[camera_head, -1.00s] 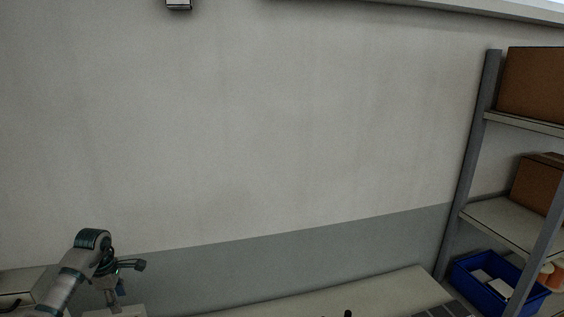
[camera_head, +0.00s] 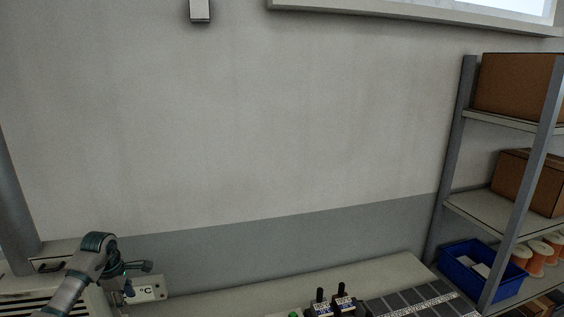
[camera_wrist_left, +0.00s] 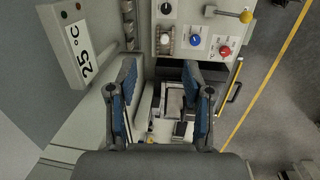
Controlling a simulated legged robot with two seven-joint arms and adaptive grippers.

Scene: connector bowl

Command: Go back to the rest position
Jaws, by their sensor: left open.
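My left gripper (camera_head: 138,280) is at the lower left of the head view, with its arm coming up from the bottom edge. It is in the air in front of the wall and close to a white display box. In the left wrist view my left gripper (camera_wrist_left: 160,100) has its two blue-padded fingers spread apart, with nothing between them. My right gripper does not show in either view.
A box reading 25 °C (camera_wrist_left: 80,45) and a control panel with knobs (camera_wrist_left: 195,40) lie beyond the fingers. A shelf rack (camera_head: 455,150) with a blue bin (camera_head: 470,265) stands at right. Black-handled devices (camera_head: 330,305) sit on the bench (camera_head: 380,270).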

